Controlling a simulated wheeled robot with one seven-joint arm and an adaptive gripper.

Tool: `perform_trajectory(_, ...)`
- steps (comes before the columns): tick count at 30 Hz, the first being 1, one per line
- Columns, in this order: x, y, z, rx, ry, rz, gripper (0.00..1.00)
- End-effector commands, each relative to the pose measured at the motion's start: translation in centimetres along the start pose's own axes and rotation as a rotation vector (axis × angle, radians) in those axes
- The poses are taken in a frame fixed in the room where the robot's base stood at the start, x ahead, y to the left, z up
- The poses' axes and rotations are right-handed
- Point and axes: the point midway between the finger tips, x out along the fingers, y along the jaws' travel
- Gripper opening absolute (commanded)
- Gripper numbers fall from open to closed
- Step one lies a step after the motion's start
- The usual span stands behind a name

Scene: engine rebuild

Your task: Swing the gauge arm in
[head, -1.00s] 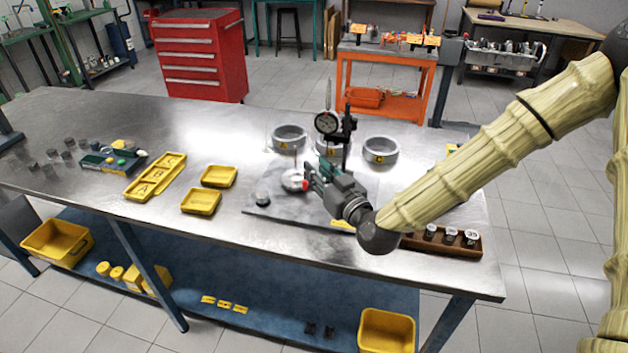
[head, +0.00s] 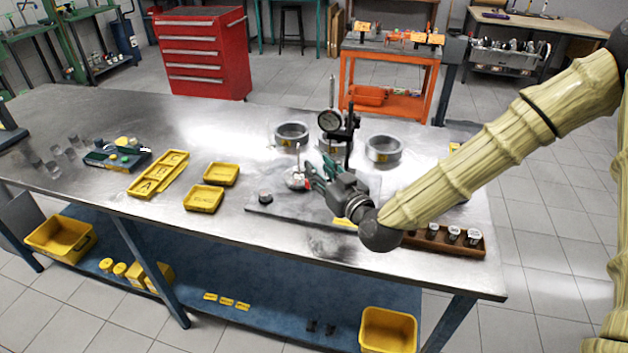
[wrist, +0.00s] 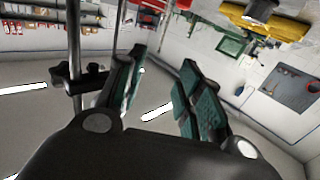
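The dial gauge (head: 331,120) sits high on an upright black stand post (head: 348,145) on the metal bench. Its round face looks toward me in the head view. My gripper (head: 309,172) is low beside the post, its fingers pointing left past it. In the wrist view the two green-padded fingers (wrist: 160,88) are apart with nothing between them. The post with its black clamp (wrist: 88,80) stands just left of the left finger there, apparently outside the grip. A silver round part (head: 296,181) lies by the fingertips in the head view, partly hidden by them.
A wooden rack (head: 480,247) holds several dark cylinders at right. Yellow trays (head: 203,198) lie left of the grey plate (head: 270,212).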

Motion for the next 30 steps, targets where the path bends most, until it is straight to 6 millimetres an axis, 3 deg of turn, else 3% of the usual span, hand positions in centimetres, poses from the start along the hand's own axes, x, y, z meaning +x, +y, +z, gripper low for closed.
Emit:
perform_trajectory(9,2.7,-2.1,1.6,-0.045,-0.289,-0.082,0.36)
perform_trajectory(19,3.4,-2.1,2.7,-0.054,-0.598,-0.084,0.36)
perform_trajectory(25,3.1,-1.5,2.0,-0.042,-0.776,-0.045,0.36)
perform_trajectory(30,2.5,-1.0,0.3,-0.010,-0.935,0.016,0.36)
